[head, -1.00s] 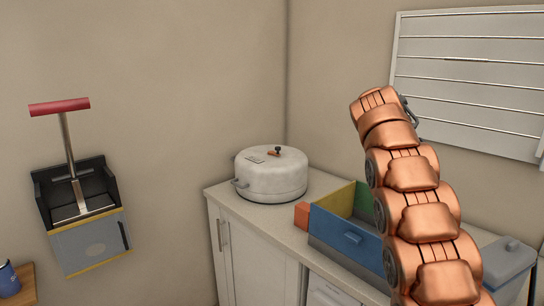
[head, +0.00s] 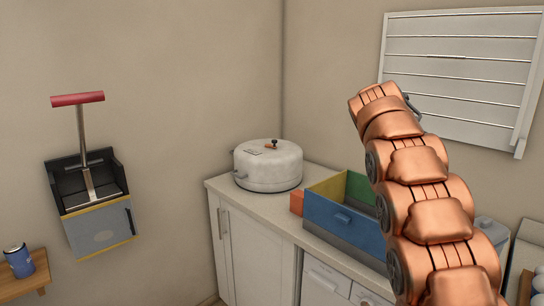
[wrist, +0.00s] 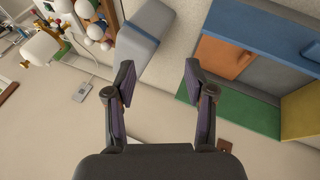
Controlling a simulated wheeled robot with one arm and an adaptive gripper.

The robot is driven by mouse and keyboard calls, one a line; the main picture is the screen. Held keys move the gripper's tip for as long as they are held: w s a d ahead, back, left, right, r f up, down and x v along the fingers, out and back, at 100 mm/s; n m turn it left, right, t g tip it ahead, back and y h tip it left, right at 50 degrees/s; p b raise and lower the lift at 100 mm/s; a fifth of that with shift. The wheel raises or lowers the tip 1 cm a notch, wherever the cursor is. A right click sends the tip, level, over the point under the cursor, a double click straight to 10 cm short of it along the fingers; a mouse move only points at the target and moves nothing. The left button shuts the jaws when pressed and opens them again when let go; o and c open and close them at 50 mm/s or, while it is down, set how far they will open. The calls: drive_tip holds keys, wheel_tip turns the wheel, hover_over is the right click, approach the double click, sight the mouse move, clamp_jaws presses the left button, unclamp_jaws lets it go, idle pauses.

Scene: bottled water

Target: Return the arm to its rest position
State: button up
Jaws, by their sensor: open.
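My copper-coloured arm (head: 420,190) rises on the right side of the head view, bent upward, with its upper end in front of the wall. My gripper (wrist: 160,90) shows in the wrist view with its two dark fingers spread apart and nothing between them. In the head view the fingers are hidden; only a small dark part shows behind the arm's top. The wrist view is tilted, with the counter and coloured box beyond the fingers.
A white pot (head: 268,168) and a coloured open box (head: 342,222) stand on the counter (head: 225,184). A blue can (head: 19,261) stands on a wooden shelf (head: 34,284) at left. A red-handled device (head: 98,228) is on the wall. A slatted white panel (head: 455,75) hangs behind my arm.

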drive_tip(key=s+a+f+n+y+b, duration=0.1)
drive_tip(key=s+a+f, duration=0.4)
drive_tip(key=s, duration=0.8)
drive_tip(key=s+a+f+n+g+y+b, duration=0.1)
drive_tip(key=s+a+f, duration=0.5)
drive_tip(key=s, duration=0.8)
drive_tip(key=s+a+f+n+y+b, duration=0.2)
drive_tip(key=s+a+f+n, duration=0.3)
drive_tip(key=s+f, duration=0.5)
drive_tip(key=s+y, duration=0.1)
drive_tip(key=s, duration=0.3)
drive_tip(key=shift+a+f+n+y, duration=0.25)
drive_tip(key=shift+f+n+y, duration=0.1)
drive_tip(key=shift+n+y, duration=0.05)
drive_tip(key=shift+c, duration=1.2)
drive_tip(key=shift+a, duration=0.1)
